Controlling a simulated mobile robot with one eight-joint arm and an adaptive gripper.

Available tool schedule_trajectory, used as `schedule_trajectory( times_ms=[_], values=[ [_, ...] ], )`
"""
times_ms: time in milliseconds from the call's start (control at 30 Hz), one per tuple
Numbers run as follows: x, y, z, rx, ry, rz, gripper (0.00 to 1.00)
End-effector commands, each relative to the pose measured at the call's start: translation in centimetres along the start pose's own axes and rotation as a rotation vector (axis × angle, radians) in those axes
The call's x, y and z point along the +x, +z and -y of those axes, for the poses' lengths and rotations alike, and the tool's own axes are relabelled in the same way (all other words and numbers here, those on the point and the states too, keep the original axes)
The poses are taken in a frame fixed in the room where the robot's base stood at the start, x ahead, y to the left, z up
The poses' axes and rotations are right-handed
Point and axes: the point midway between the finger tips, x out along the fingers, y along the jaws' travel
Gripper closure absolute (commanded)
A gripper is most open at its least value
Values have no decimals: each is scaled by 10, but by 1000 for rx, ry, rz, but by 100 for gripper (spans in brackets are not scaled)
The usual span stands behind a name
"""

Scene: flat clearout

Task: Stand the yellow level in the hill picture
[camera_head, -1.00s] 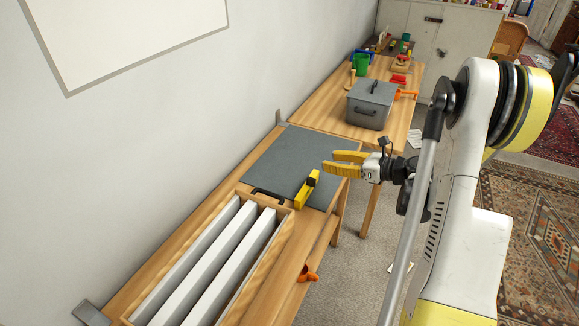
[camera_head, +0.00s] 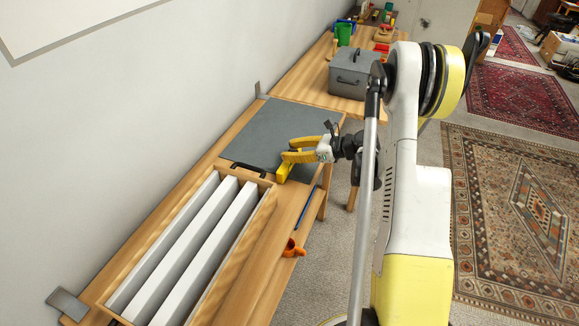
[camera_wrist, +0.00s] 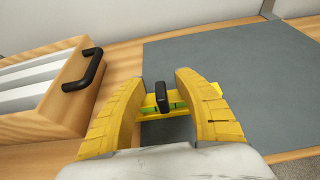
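The yellow level (camera_head: 284,172) lies at the near right edge of a grey mat on the wooden bench. In the wrist view the level (camera_wrist: 180,103) lies crosswise beyond my fingers, with a black upright piece (camera_wrist: 162,97) on it between them. My gripper (camera_head: 297,151) has two yellow fingers and is just over the level. In the wrist view my gripper (camera_wrist: 160,100) is open, its fingers apart on either side of the black piece. Contact with the level cannot be told. No hill picture is recognisable in view.
The grey mat (camera_head: 268,130) is otherwise clear. A wooden box with white slabs (camera_head: 190,240) and a black handle (camera_wrist: 83,70) stands beside it. An orange clamp (camera_head: 292,248) sits at the bench edge. A lidded grey box (camera_head: 350,80) stands on the farther table.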

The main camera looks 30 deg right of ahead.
Motion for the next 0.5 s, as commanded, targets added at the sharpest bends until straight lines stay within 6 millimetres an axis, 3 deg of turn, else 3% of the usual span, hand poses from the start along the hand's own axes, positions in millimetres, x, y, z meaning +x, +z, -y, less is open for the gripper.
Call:
schedule_trajectory(
  times_ms=[233,267,367,500],
  values=[
    [5,1,0,0,0,0,62],
    [5,1,0,0,0,0,66],
    [5,1,0,0,0,0,97],
    [5,1,0,0,0,0,100]
  ],
)
